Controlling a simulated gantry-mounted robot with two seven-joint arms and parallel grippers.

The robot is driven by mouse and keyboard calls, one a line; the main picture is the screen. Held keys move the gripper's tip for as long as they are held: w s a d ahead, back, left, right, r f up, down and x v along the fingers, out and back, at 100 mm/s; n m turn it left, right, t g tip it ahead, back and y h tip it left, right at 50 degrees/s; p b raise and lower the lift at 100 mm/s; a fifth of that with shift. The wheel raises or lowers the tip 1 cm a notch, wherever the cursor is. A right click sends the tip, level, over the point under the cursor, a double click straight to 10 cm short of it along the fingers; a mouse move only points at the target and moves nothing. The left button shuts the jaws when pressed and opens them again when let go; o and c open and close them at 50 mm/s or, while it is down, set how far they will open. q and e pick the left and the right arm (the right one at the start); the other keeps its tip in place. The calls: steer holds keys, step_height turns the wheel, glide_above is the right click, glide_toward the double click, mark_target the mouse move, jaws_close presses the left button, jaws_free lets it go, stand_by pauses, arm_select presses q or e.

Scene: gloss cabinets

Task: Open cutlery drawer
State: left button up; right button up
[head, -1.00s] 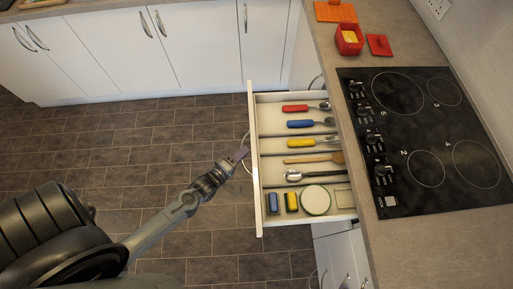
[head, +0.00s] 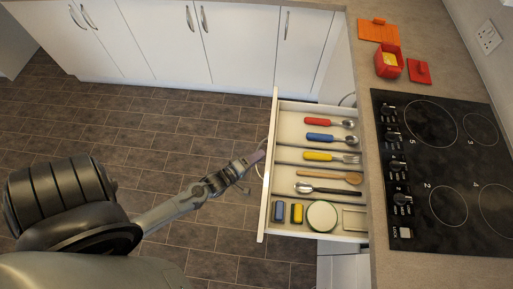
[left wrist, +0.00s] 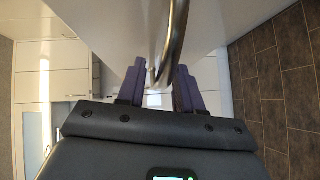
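The cutlery drawer (head: 266,190) is pulled well out from under the counter, with its inside showing. It holds cutlery with red, blue and yellow handles, a wooden spoon, and several small items at its near end. Its curved metal handle (left wrist: 173,40) is on the front, partly hidden by my gripper in the head view. My left gripper (head: 262,152) is at the handle. In the left wrist view, its two purple fingers (left wrist: 160,72) stand apart with the handle between them; I cannot tell whether they touch it. My right gripper is out of view.
A black hob (head: 440,160) is set in the counter (head: 440,272) on the right. A red box (head: 389,64), its lid and an orange board lie on the counter. White cabinets (head: 160,45) line the back. The tiled floor (head: 130,130) left of the drawer is clear.

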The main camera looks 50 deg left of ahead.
arm_select(q)
steer(key=s+r+b, duration=0.1)
steer(key=s, duration=0.9)
steer(key=shift+s+r, duration=0.25)
steer(key=shift+s, duration=0.1)
